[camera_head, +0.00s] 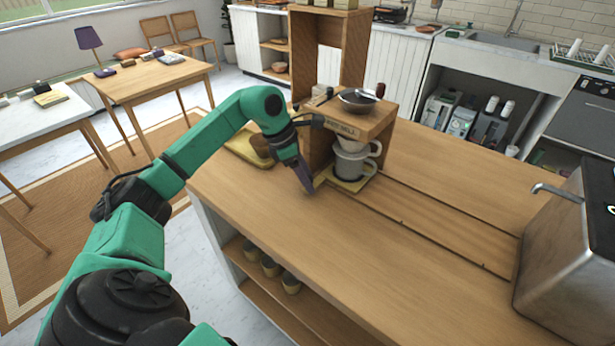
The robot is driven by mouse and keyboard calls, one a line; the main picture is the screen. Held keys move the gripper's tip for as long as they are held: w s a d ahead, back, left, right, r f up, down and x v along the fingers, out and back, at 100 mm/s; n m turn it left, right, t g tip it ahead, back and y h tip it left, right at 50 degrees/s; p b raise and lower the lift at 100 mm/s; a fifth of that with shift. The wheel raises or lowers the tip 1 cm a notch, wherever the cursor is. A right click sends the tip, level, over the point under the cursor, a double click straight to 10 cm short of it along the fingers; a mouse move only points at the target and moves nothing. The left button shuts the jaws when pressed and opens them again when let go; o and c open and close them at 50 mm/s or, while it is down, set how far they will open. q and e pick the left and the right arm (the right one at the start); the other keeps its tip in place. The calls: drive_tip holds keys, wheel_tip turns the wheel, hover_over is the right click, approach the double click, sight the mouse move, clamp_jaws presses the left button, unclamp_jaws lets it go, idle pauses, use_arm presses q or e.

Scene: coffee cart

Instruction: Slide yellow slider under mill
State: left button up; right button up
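The mill is a wooden stand (343,121) with dark lettering on its front edge and a dark bowl-like part on top. The yellow slider (345,186) is a flat piece at the foot of the stand, in a long groove in the counter. A grey cup (350,165) stands on it, with a white dripper-like piece above the cup, below the stand's top. My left gripper (308,183) points down just left of the slider, its fingertips close to the slider's left edge. Whether they touch it, and how far apart the fingers are, I cannot tell. My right gripper is not in view.
The groove (440,226) runs right toward a metal machine (570,262) with a spout. The counter front (330,255) is clear. Several cups stand on the shelf below.

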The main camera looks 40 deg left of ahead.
use_arm(q)
drive_tip(key=shift+d, duration=0.1)
drive_tip(key=shift+r, duration=0.3)
drive_tip(key=v, duration=1.4)
